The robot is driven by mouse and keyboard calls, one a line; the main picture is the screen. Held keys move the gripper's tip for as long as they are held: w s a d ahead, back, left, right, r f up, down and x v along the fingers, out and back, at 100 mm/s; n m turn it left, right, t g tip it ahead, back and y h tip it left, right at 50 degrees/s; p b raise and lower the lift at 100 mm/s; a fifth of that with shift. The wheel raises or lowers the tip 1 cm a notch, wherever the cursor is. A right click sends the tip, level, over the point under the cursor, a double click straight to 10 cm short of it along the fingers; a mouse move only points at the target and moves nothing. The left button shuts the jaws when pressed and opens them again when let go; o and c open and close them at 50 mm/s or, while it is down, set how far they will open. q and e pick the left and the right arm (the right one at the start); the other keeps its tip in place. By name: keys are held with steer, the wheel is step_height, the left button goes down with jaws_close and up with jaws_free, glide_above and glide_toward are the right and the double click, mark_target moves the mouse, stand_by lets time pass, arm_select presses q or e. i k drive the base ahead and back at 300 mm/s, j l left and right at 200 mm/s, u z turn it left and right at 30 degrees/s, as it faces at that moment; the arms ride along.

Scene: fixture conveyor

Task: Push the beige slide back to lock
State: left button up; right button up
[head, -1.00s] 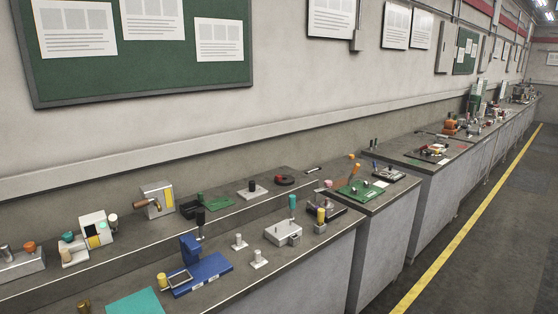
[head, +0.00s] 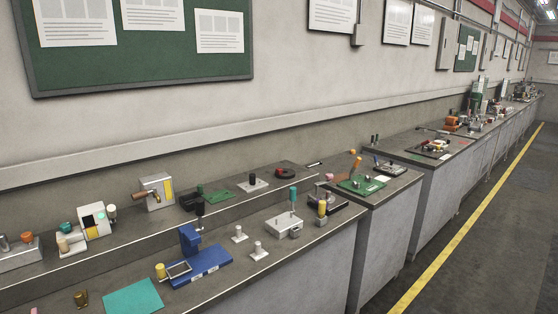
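I cannot pick out the beige slide with certainty. A small beige part (head: 66,245) sits on a white fixture at the left of the bench, below a teal knob (head: 67,228). Beside it stands a white box (head: 94,220) with a yellow panel. At this size I cannot tell whether the beige part slides or whether it is locked. Neither of my grippers shows in the head view.
A grey bench (head: 330,232) with a raised back shelf runs along the wall. It holds a blue fixture (head: 202,267), a teal mat (head: 134,298), a grey fixture with a teal handle (head: 284,226) and a green board (head: 361,184). The floor at right (head: 480,240) is clear.

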mark_target(64, 246)
steer(key=u, duration=1.25)
